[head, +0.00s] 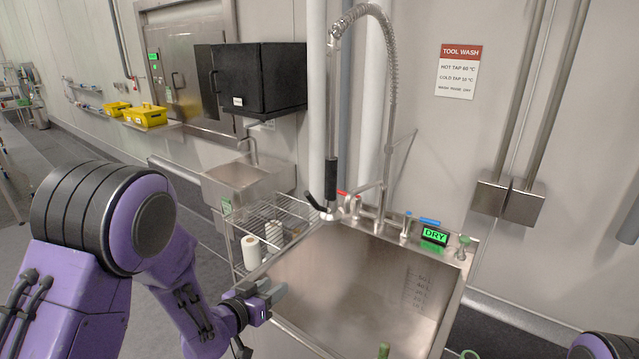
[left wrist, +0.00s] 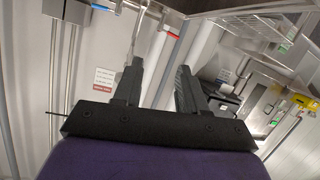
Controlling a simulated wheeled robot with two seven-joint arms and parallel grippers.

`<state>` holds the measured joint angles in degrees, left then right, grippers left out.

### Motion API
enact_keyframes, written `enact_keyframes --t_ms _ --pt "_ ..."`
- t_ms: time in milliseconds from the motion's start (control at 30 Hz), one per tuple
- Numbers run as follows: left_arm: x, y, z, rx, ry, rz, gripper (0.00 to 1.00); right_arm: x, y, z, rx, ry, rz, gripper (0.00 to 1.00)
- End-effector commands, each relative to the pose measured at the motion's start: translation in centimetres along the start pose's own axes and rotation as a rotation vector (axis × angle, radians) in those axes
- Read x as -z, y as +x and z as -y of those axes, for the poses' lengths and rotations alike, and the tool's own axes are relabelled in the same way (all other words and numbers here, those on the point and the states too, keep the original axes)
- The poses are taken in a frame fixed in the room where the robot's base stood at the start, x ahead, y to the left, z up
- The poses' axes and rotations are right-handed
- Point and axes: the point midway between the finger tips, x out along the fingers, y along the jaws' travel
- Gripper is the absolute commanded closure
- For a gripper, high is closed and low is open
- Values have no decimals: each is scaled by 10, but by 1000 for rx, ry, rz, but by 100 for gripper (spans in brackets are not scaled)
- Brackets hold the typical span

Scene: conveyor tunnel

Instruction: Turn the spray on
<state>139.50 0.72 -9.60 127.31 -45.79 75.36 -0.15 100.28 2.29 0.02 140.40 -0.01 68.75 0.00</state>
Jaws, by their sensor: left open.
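The spray is a steel spring hose (head: 390,70) arching over the sink. Its black grip (head: 331,175) hangs down to a metal spray head (head: 332,213) with a black lever (head: 314,201) at its left. A red tap handle (head: 342,194) is just behind it, and a blue one (head: 407,214) is to the right. The small display (head: 434,235) reads DRY. My left gripper (head: 272,294) is open and empty near the sink's left rim, below and left of the spray head, apart from it. Its two spread black fingers show in the left wrist view (left wrist: 158,90). My right gripper is out of view.
The deep steel sink (head: 300,325) looks empty inside. A wire rack (head: 290,213) with white rolls (head: 250,250) stands left of it. A black cabinet (head: 270,80) hangs behind, above a smaller basin (head: 240,180). Space between my left gripper and the spray head looks clear.

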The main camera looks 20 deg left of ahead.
Motion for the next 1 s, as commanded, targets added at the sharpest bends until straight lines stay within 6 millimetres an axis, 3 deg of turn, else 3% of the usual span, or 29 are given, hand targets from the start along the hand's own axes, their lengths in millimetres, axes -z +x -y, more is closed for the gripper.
enact_keyframes --t_ms 33,100,200,233,367,800,1000 --pt "64 1 -12 -71 81 -95 59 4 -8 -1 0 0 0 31" --pt "123 -3 -26 -153 182 -185 59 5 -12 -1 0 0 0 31" --pt "173 -13 -39 -222 282 -259 59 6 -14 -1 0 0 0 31" --pt "182 -15 -42 -234 300 -272 59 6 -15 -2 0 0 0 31" --pt "196 -10 -48 -253 329 -286 59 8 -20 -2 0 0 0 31" --pt "216 70 -71 -249 325 -285 59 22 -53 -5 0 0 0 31" --pt "215 80 -74 -249 323 -285 59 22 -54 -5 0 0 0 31"
